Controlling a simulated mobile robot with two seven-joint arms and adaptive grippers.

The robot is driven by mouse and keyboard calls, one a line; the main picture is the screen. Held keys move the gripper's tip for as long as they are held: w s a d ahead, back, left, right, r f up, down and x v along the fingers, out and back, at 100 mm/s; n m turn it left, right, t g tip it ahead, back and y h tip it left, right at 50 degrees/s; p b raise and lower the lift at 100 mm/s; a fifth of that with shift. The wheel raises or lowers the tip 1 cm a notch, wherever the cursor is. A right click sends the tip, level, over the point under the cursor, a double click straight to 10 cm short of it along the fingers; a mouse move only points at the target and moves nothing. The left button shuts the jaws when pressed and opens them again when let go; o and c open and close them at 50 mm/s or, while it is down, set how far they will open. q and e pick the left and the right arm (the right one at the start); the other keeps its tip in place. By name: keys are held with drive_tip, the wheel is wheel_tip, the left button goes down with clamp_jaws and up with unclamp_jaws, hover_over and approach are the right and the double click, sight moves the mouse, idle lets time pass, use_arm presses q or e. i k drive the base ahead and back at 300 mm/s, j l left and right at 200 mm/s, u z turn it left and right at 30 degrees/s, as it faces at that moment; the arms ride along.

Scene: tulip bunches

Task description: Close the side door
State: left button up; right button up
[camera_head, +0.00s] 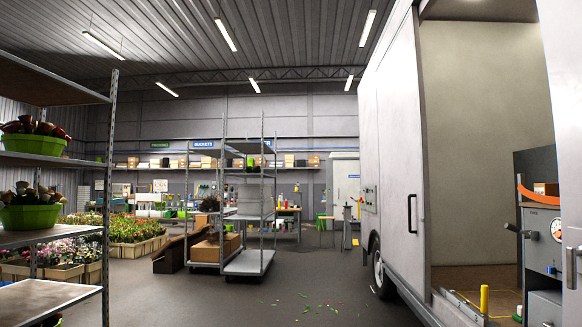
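The white van's (375,120) side opening is at the right, and its inside shows. A tall white panel with a black upright handle (411,213) stands left of the opening; it looks like the side door (402,150), slid back along the van's side. The opening (480,150) is uncovered from this panel to a white panel (566,110) at the right picture edge. Neither of my grippers is in view.
A grey cabinet (540,245) with a dial and an orange strap stands in the opening. A yellow post (484,299) rises near the sill. Wheeled racks (250,262) and a shelf with green flower tubs (30,217) stand left. The floor (310,290) between is mostly clear, with scattered petals.

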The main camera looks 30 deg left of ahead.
sight(405, 232)
drive_tip(key=u, duration=0.4)
drive_tip(key=i+j+u, duration=0.2)
drive_tip(key=i, duration=0.2)
drive_tip(key=i+u, duration=0.2)
drive_tip(key=i, duration=0.25)
drive_tip(key=i+u, duration=0.15)
drive_tip(key=i, duration=4.75)
